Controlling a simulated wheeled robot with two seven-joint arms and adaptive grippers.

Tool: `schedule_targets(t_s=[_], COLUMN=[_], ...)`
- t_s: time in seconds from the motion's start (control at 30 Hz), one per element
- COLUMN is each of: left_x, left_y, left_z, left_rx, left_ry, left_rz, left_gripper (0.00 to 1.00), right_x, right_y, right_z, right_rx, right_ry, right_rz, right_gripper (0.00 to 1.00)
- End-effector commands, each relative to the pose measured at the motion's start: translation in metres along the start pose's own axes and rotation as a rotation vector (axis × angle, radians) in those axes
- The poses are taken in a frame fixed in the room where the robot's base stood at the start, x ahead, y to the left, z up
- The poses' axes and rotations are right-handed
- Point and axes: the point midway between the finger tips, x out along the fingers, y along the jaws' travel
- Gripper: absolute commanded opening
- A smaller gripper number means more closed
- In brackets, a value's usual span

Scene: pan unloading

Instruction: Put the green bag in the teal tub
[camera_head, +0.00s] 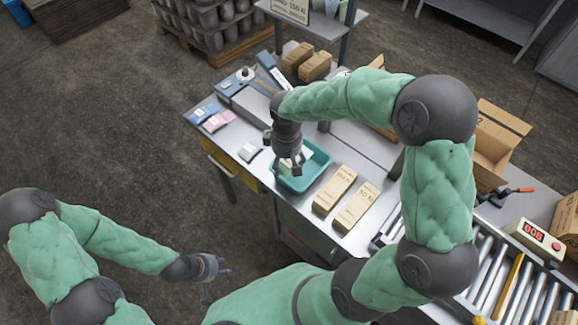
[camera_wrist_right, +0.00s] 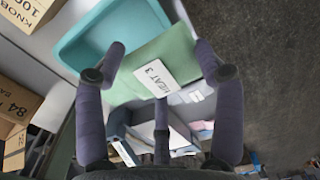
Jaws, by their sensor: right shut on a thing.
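The green bag (camera_wrist_right: 178,46) with a white label is between the purple-padded fingers of my right gripper (camera_wrist_right: 160,68) in the right wrist view. My right gripper is shut on it. The teal tub (camera_wrist_right: 84,44) shows behind the bag, which overlaps part of its opening. In the head view, my right gripper (camera_head: 291,168) points down over the teal tub (camera_head: 319,164), and the arm mostly hides the bag. I cannot tell whether the bag touches the tub. My left gripper (camera_head: 218,281) is empty, fingers apart, low over the floor.
Two cardboard boxes (camera_head: 345,198) stand right of the tub. Small packets (camera_head: 217,121) lie at the table's left end. A roller conveyor (camera_head: 500,285) and an open carton (camera_head: 494,140) are at the right. The floor left of the table is clear.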

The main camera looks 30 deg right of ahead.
Motion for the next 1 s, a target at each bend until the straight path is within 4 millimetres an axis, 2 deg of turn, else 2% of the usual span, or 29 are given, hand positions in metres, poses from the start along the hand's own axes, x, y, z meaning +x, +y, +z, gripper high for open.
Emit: schedule_targets(t_s=[0.23,0.4,0.5,1.0], left_x=[0.001,0.004,0.005,0.011], left_y=[0.0,-0.002,-0.002,-0.004], left_z=[0.0,0.0,0.0,0.0], left_rx=[0.0,0.0,0.0,0.0], left_ry=[0.0,0.0,0.0,0.0], left_rz=[0.0,0.0,0.0,0.0], left_gripper=[0.4,0.4,0.4,0.4], right_x=[0.012,0.037,0.044,0.052], right_y=[0.01,0.012,0.012,0.012], right_z=[-0.003,-0.002,-0.003,-0.003], right_rx=[0.001,-0.001,0.0,-0.001], right_ry=[0.001,-0.002,0.001,0.001], right_rz=[0.0,-0.001,-0.001,0.0], right_gripper=[0.33,0.33,0.33,0.33])
